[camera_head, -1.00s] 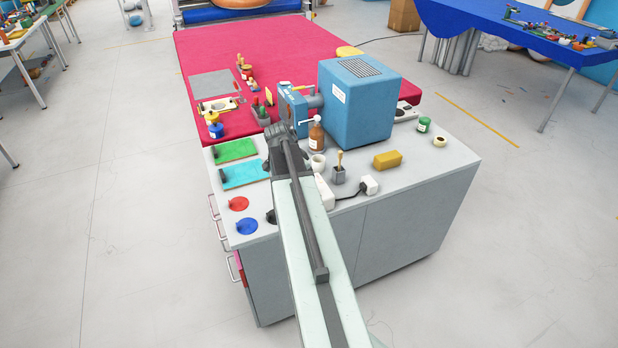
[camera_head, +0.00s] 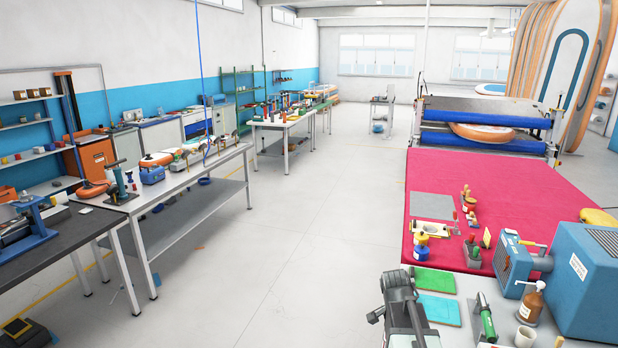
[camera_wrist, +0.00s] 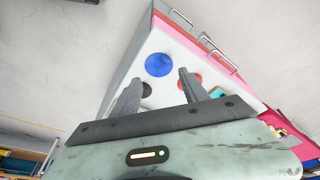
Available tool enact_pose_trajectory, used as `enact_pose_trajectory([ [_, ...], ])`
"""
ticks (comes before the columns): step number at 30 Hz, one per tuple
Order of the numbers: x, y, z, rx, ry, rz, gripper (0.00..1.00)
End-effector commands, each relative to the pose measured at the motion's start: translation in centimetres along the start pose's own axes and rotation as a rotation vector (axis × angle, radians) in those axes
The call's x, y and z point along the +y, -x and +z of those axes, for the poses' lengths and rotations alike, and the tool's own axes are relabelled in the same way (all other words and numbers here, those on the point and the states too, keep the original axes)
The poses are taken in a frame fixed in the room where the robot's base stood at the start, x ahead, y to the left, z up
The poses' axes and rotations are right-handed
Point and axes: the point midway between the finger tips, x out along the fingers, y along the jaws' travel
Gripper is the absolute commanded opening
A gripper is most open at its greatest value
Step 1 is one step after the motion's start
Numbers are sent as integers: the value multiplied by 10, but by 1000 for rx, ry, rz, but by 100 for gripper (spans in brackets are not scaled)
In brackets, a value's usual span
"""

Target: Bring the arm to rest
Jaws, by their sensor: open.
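My gripper (camera_wrist: 160,80) shows in the wrist view with its two grey fingers apart and nothing between the tips. Beyond them is the pale cabinet top with a blue disc (camera_wrist: 158,65) and a red disc (camera_wrist: 197,78), partly hidden by the right finger. In the head view, the dark grey end of my arm (camera_head: 404,305) is at the lower middle, over the cabinet's left edge; the fingers are not clear there. A green-handled tool (camera_head: 487,318) lies on the cabinet top to its right, apart from it.
Green (camera_head: 435,283) and light blue (camera_head: 439,309) boards lie near my arm. A brown bottle (camera_head: 530,303), a white cup (camera_head: 524,337) and a blue machine (camera_head: 592,280) stand right. A red-covered table (camera_head: 520,185) lies behind.

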Motion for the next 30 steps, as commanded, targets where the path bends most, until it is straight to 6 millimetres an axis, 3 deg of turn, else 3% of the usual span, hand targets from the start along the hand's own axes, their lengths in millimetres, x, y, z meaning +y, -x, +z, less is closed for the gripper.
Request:
enact_pose_trajectory([
  [1, -10, 11, 45, -34, 140, -22, 52],
  [3, -19, 24, 102, -94, 382, -58, 52],
  [6, -12, 36, 158, -180, 740, -117, 52],
  [9, -3, 39, 171, -226, 967, -162, 52],
  [13, -3, 40, 173, -235, 1119, -183, 52],
  [30, -2, 39, 170, -231, 1142, -185, 52],
])
